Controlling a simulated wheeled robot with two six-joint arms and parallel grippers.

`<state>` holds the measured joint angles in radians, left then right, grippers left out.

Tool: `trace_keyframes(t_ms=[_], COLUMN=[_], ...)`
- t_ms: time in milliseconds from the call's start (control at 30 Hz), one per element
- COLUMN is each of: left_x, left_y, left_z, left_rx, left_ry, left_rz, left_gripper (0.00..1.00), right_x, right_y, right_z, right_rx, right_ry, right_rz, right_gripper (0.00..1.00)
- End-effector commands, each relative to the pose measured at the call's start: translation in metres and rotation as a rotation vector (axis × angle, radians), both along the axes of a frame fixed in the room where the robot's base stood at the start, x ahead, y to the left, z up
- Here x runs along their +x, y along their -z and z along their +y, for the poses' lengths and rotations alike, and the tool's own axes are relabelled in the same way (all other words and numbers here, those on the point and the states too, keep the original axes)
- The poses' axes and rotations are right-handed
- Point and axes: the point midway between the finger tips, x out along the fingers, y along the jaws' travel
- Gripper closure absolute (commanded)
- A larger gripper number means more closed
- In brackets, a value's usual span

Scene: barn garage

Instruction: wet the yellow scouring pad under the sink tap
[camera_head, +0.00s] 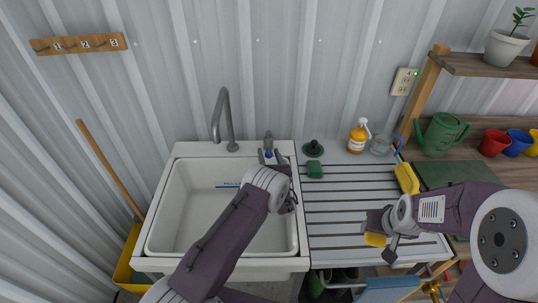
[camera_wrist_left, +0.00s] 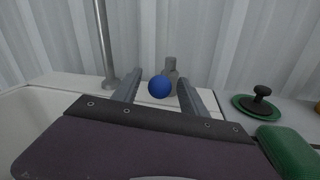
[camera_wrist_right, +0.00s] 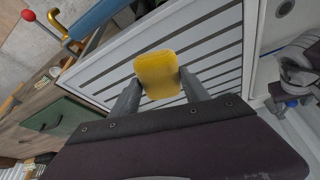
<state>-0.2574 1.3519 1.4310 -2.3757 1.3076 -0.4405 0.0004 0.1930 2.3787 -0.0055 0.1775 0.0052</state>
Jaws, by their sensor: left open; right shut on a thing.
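My right gripper (camera_head: 377,231) is shut on the yellow scouring pad (camera_head: 374,240), above the front of the slatted drainboard. The pad (camera_wrist_right: 158,72) shows clearly between the fingers in the right wrist view. The white sink basin (camera_head: 178,215) is left of the drainboard. The grey tap (camera_head: 222,118) stands at its back rim with its spout over the basin. My left gripper (camera_head: 268,158) is open at the back right corner of the sink. A blue knob (camera_wrist_left: 160,87) on a grey fitting (camera_wrist_left: 171,66) appears between its fingers; contact cannot be told. No water shows at the spout.
On the drainboard are a green scouring pad (camera_head: 315,170), a green disc with a dark knob (camera_head: 313,149), an orange bottle (camera_head: 358,138) and a glass jug (camera_head: 381,145). Another yellow piece (camera_head: 406,178) lies at its right edge. The drainboard's middle is clear.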

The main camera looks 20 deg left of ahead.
Motion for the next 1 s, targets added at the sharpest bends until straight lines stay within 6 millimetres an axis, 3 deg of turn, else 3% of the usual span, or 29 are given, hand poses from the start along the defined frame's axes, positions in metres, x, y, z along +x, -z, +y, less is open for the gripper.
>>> trace_keyframes(t_ms=[167,300,367,1000], left_x=[-0.0001,-0.0002,-0.0002,-0.0003], left_y=[0.0001,0.0,0.0,-0.0001], left_z=[0.0,0.0,0.0,0.0], left_rx=[0.0,-0.001,-0.001,-0.001], left_ry=[0.0,0.0,0.0,-0.001], left_rz=[0.0,0.0,0.0,-0.001], left_gripper=[0.49,0.88,1.0,1.0], right_x=[0.0,0.0001,0.0001,0.0001], right_y=[0.0,0.0,0.0,0.0], right_z=[0.0,0.0,0.0,0.0], right_rx=[0.0,0.0,0.0,0.0], right_ry=[0.0,0.0,0.0,0.0], right_rz=[0.0,0.0,0.0,0.0], right_gripper=[0.79,0.79,0.79,0.79])
